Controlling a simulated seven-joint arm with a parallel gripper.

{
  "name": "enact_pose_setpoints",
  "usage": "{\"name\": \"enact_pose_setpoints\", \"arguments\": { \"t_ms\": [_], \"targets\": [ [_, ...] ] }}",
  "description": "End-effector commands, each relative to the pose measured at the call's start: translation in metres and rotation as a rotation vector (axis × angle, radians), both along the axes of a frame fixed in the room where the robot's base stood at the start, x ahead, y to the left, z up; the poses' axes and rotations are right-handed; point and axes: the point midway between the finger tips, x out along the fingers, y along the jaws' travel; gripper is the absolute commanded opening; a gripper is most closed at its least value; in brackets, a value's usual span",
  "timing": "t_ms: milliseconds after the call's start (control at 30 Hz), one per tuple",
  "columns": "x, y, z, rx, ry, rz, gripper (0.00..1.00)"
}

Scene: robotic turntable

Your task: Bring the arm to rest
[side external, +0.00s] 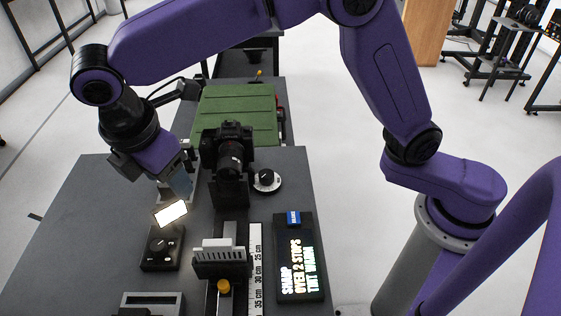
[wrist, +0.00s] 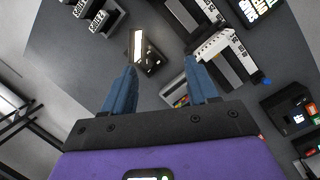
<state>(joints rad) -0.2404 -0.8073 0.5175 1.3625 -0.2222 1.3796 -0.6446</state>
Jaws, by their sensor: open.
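My gripper (wrist: 160,82) shows its two blue fingers spread apart in the wrist view, with nothing held between them. In the side external view my gripper (side external: 180,187) hangs tilted at the left, above the dark table (side external: 75,235) and to the left of the black camera (side external: 229,150). A lit white panel (side external: 171,213) stands just below the fingers in that view, over a black box with a knob (side external: 161,248). The lit panel (wrist: 138,45) also shows beyond the fingers in the wrist view. Contact between fingers and panel is not clear.
A white slotted piece (side external: 219,248) sits on a rail beside a ruler (side external: 255,268). A lit text display (side external: 298,262) lies to its right. A dial (side external: 266,180) stands beside the camera, with a green mat (side external: 235,112) behind. The table's left part is clear.

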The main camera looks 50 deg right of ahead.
Motion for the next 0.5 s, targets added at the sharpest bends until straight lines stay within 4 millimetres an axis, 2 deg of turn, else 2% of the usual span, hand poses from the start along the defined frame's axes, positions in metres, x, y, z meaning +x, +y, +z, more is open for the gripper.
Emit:
{"name": "enact_pose_setpoints", "arguments": {
  "t_ms": [33,267,500],
  "targets": [
    [-0.007,-0.019,0.004,0.018,0.001,-0.032,0.59],
    [-0.046,-0.095,0.007,0.098,0.008,-0.178,0.59],
    [-0.100,-0.180,-0.001,0.174,0.024,-0.346,0.59]
  ]
}}
